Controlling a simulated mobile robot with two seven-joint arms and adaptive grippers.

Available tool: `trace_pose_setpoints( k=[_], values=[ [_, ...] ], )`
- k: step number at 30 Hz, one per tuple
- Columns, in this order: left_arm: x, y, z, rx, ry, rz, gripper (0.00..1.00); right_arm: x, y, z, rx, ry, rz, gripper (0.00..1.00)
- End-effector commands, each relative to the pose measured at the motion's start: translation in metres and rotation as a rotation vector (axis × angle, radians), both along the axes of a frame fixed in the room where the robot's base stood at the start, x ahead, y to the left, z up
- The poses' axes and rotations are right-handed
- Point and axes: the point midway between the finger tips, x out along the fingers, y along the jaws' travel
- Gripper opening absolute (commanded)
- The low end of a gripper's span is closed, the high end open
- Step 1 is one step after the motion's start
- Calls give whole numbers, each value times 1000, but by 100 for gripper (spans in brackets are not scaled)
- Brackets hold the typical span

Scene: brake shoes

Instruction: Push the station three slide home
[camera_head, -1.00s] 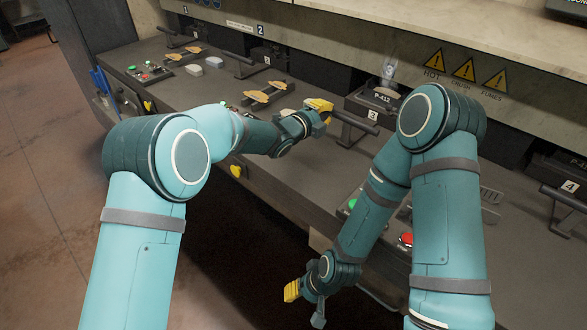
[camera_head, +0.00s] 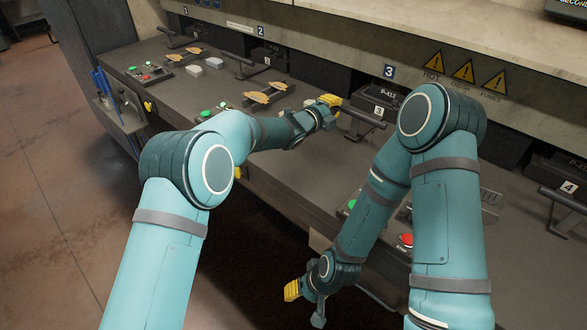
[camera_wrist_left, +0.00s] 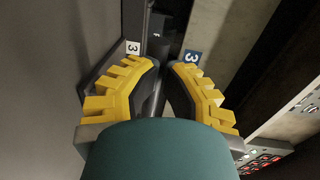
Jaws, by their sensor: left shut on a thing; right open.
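The station three slide (camera_head: 383,97) is a dark block marked P-412 with a white 3 tag, under the blue 3 sign (camera_head: 389,71). Its dark bar handle (camera_head: 364,117) sticks out toward the front of the bench. My left gripper (camera_head: 332,104), with yellow fingers, is shut on the handle's left end. In the left wrist view the dark bar (camera_wrist_left: 154,92) runs between the fingers, with the white 3 tag (camera_wrist_left: 133,47) beyond. My right arm hides part of the slide's right side. My right gripper (camera_head: 305,301) is open and empty, low in front of the bench.
A green button (camera_head: 352,204) and a red button (camera_head: 406,240) are on the bench near my right arm. Brass-coloured brake shoes (camera_head: 268,94) lie left of my left gripper. The station four slide (camera_head: 570,185) is at the far right.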

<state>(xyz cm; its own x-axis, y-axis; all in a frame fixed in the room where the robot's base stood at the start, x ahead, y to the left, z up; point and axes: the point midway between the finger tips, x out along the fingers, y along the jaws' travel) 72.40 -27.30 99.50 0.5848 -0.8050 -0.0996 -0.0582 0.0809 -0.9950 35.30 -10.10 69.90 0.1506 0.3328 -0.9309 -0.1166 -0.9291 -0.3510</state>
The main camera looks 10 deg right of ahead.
Motion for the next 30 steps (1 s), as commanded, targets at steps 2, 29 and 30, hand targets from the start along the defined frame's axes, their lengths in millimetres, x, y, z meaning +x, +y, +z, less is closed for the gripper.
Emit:
trace_pose_setpoints(
  k=[2,29,30],
  values=[
    [3,-5,2,-2,-2,-1,0,0,0,4,0,0,0,47],
    [1,0,3,1,1,0,0,0,0,-5,0,1,0,47],
    [-2,2,4,1,1,-1,0,0,0,-4,0,0,0,47]
  ],
)
